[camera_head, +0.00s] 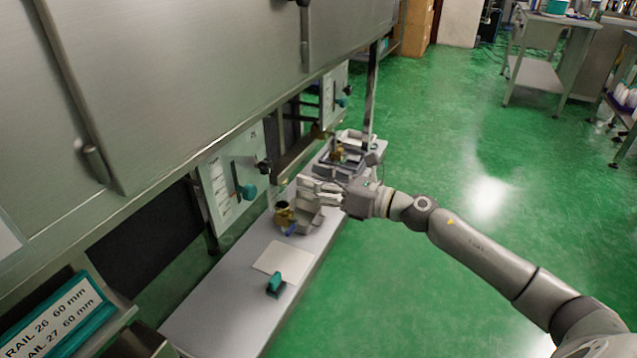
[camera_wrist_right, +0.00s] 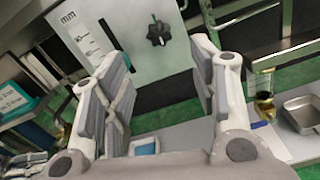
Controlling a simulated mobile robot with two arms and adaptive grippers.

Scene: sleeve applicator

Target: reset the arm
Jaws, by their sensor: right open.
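My right arm reaches in from the lower right in the head view. My right gripper (camera_head: 318,190) is over the narrow white bench, above or beside a metal tray (camera_head: 308,217); I cannot tell the exact gap. In the right wrist view the gripper (camera_wrist_right: 150,75) has its two fingers wide apart with nothing between them. Behind them is a white scale plate (camera_wrist_right: 120,40) marked "mm" with a black knob (camera_wrist_right: 158,34). My left gripper does not show in the head view.
The bench (camera_head: 215,315) carries a brass fitting (camera_head: 284,213), a white sheet (camera_head: 283,262) and a teal block (camera_head: 275,284). A large steel cabinet (camera_head: 180,80) overhangs it on the left. Green floor (camera_head: 450,140) lies clear to the right, with a steel table (camera_head: 535,72) farther back.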

